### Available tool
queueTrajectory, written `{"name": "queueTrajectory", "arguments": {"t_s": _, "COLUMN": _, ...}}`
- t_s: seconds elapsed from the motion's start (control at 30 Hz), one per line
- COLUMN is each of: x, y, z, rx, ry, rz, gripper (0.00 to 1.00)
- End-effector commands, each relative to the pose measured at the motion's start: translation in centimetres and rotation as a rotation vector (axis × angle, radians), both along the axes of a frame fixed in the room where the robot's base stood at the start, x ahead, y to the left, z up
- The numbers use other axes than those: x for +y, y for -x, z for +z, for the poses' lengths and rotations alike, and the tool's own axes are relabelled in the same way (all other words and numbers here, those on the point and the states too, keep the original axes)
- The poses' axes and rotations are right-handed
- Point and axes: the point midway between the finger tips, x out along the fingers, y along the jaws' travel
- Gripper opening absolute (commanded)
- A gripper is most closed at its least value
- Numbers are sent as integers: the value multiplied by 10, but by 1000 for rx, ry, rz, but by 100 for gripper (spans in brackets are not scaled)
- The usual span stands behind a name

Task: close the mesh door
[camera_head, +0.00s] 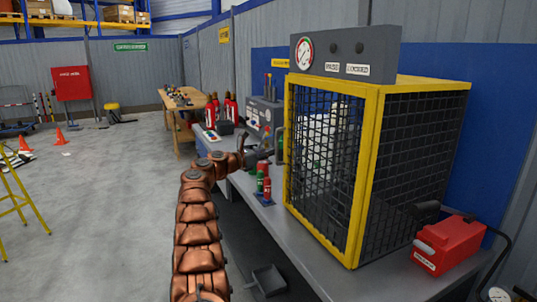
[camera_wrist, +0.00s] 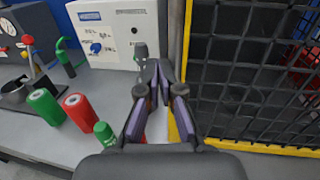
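The mesh door (camera_head: 325,150) is a dark wire panel in a yellow frame, on the front of a cage on the grey bench. I cannot tell whether it stands slightly ajar. In the wrist view its mesh (camera_wrist: 245,75) fills the right side, with a yellow upright at its left edge. My gripper (camera_head: 262,152) is just left of that edge. In the wrist view, the fingers of my gripper (camera_wrist: 160,92) are apart and point at the upright. A dark part shows between and beyond them. Whether they touch anything is unclear.
Red and green cylinders (camera_wrist: 78,110) stand on the bench left of my gripper. A white control box (camera_wrist: 112,30) is behind them. A red case (camera_head: 449,244) sits right of the cage. A gauge panel (camera_head: 345,52) tops the cage.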

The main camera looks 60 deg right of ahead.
Motion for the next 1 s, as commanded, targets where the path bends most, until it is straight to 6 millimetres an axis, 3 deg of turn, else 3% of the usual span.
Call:
{"name": "queueTrajectory", "arguments": {"t_s": 0.13, "x": 12, "y": -4, "z": -6, "rx": -2, "ry": -2, "rz": -8, "gripper": 0}}
{"name": "queueTrajectory", "arguments": {"t_s": 0.57, "x": 71, "y": -57, "z": -2, "rx": 2, "ry": 2, "rz": 9, "gripper": 0}}
{"name": "queueTrajectory", "arguments": {"t_s": 1.0, "x": 99, "y": -81, "z": 2, "rx": 2, "ry": 0, "rz": 5, "gripper": 0}}
